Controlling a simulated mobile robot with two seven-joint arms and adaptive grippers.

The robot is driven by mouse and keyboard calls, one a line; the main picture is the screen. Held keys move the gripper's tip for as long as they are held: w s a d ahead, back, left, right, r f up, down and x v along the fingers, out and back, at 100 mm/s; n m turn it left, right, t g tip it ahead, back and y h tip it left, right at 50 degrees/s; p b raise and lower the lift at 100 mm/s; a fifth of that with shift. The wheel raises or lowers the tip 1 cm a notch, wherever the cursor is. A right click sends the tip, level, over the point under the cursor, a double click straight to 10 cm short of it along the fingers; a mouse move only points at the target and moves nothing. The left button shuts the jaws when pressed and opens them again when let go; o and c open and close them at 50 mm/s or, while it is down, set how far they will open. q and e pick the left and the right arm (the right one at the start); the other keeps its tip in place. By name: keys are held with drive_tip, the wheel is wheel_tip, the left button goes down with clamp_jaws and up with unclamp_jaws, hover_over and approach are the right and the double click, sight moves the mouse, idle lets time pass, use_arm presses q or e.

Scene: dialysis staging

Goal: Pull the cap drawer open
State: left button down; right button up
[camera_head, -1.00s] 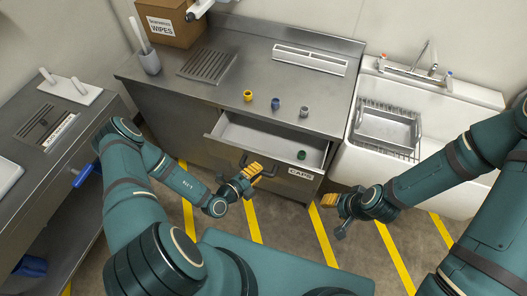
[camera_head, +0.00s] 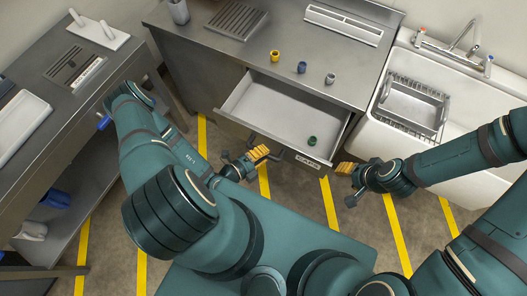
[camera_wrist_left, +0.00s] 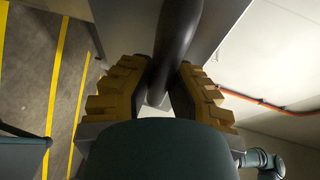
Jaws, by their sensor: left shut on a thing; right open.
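The cap drawer (camera_head: 290,108) stands open under the steel counter, its pale inside showing, with a label on its front panel. A small green cap (camera_head: 312,140) lies in the drawer near the front right. My left gripper (camera_head: 260,153) is at the drawer front, shut on the dark bar handle (camera_wrist_left: 178,45), which passes between its yellow fingers in the left wrist view. In the head view the gripped part of the handle is hard to make out. My right gripper (camera_head: 345,169) is open and empty, to the right of the drawer front, apart from it.
Yellow (camera_head: 275,56), blue (camera_head: 301,67) and grey (camera_head: 330,78) caps stand on the counter (camera_head: 230,50) behind the drawer. A sink (camera_head: 460,90) with a rack is at right. A side bench (camera_head: 90,95) is at left. Striped floor lies below.

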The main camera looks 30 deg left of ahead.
use_arm(q)
drive_tip(key=c, duration=0.9)
unclamp_jaws()
drive_tip(key=shift+d, duration=0.1)
drive_tip(key=shift+o, duration=0.2)
drive_tip(key=v, duration=1.2)
drive_tip(key=shift+r, duration=0.1)
